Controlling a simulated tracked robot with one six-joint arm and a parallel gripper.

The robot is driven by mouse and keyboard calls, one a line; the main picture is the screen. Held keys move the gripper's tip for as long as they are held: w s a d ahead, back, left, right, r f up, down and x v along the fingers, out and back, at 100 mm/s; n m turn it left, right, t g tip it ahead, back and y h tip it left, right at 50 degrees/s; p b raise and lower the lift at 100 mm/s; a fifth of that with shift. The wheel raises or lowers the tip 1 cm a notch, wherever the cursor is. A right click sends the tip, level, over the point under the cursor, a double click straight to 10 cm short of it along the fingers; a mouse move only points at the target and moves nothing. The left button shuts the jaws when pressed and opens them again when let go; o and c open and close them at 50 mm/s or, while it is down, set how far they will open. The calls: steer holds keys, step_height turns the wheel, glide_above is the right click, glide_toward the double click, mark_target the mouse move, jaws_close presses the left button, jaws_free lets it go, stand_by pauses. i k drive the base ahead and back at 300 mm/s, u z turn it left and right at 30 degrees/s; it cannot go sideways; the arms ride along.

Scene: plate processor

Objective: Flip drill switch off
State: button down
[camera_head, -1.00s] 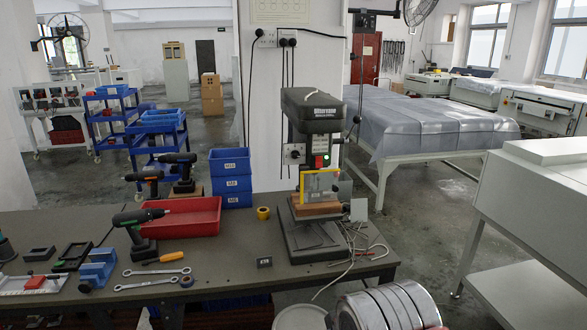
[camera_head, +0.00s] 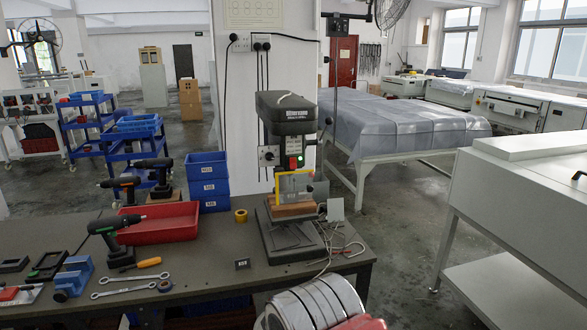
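The drill press (camera_head: 285,113) stands at the right end of the dark workbench (camera_head: 190,262). It has a dark grey head and a yellow-framed clear guard (camera_head: 294,186) at the front.
Left on the bench are cordless drills (camera_head: 110,238), a red tray (camera_head: 165,221), wrenches (camera_head: 128,286) and a blue vise (camera_head: 74,277). Blue bins (camera_head: 208,180) stand behind. Loose wires (camera_head: 335,242) lie beside the press. A white machine (camera_head: 520,200) stands right; floor between is clear.

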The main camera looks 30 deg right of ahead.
mark_target(292, 160)
steer(key=z, duration=0.05)
steer(key=i, duration=1)
steer(key=u, duration=0.05)
